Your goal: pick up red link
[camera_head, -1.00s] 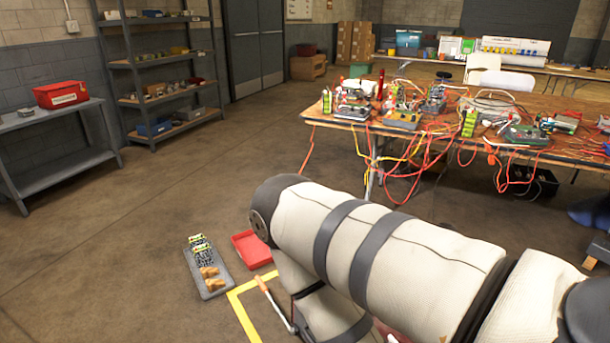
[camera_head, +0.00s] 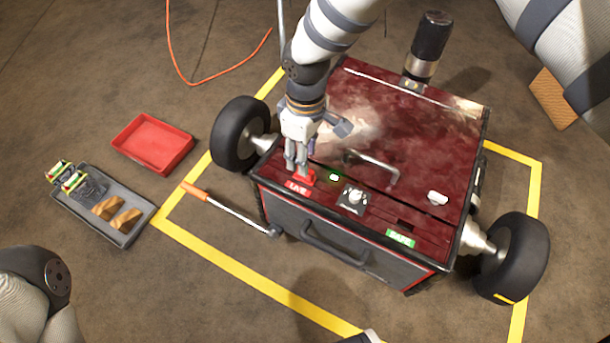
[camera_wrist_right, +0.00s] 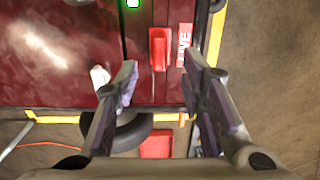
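The red link (camera_head: 306,177) is a small red piece on the top front edge of the dark red wheeled box (camera_head: 420,150), behind a red LIVE label (camera_head: 297,188). It also shows in the right wrist view (camera_wrist_right: 159,47), between and ahead of the fingertips. My right gripper (camera_head: 297,168) points down just above the link, close to it; whether they touch is unclear. In the wrist view its fingers (camera_wrist_right: 163,68) are spread apart, with nothing gripped. My left gripper is not in view.
A red tray (camera_head: 153,143) and a grey tray (camera_head: 122,236) with brown blocks and small yellow-green parts lie on the floor at left. An orange-handled rod (camera_head: 232,208) lies beside the box. A bent handle (camera_head: 372,166), knob (camera_head: 353,198) and green label (camera_head: 400,239) are on the box.

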